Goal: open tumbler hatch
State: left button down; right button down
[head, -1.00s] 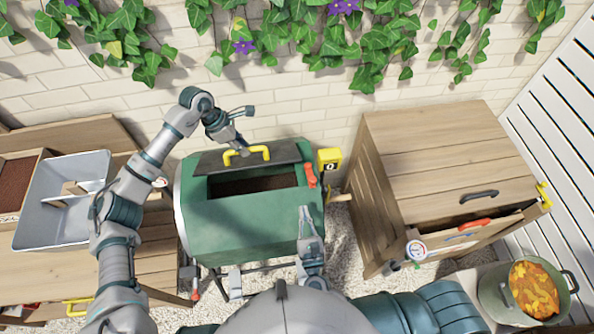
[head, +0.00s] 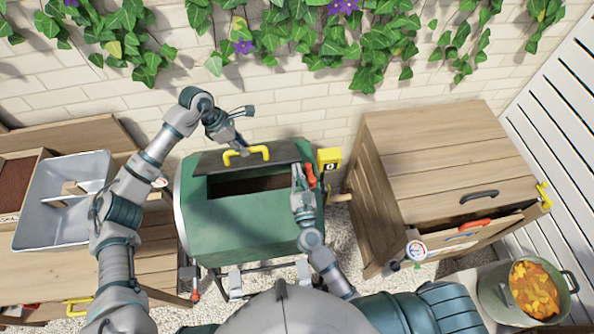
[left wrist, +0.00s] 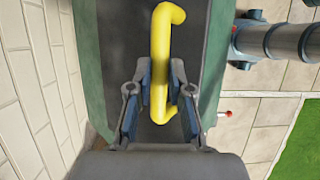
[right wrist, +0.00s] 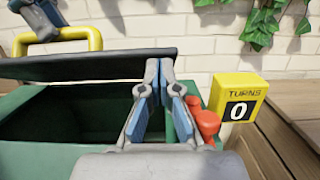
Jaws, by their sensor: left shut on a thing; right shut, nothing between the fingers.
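The green tumbler (head: 240,228) stands in the middle of the head view. Its dark hatch lid (head: 220,160) is raised at the back, and the opening (head: 235,186) shows a dark inside. My left gripper (head: 240,148) is shut on the yellow hatch handle (head: 262,152); the handle (left wrist: 160,60) also runs between its fingers in the left wrist view. My right gripper (head: 298,172) is shut and empty at the right end of the opening, beside the red latch (head: 310,176). In the right wrist view the red latch (right wrist: 208,124) is just right of the fingers.
A yellow counter (right wrist: 238,98) reading 0 stands right of the tumbler. A wooden cabinet (head: 440,150) with a part-open drawer is to the right. A pot (head: 500,290) of orange and yellow scraps is at lower right. A grey tray (head: 50,230) sits on the left bench.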

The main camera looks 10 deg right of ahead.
jog(key=shift+r, duration=0.1)
pick_arm(q)
jog(key=shift+s+d+f, duration=0.1)
jog(key=shift+s+f, duration=0.1)
pick_arm(e)
jog(key=shift+w+d+r, duration=0.1)
jog(key=shift+w+r, duration=0.2)
jog(key=shift+r, duration=0.2)
jog(key=shift+w+r, duration=0.3)
jog(key=shift+r, duration=0.2)
pick_arm(q)
jog(key=c, duration=1.1)
grip_release()
jog(key=shift+w+r, duration=0.15)
jog(key=shift+r, duration=0.05)
pick_arm(e)
jog(key=shift+f, duration=0.15)
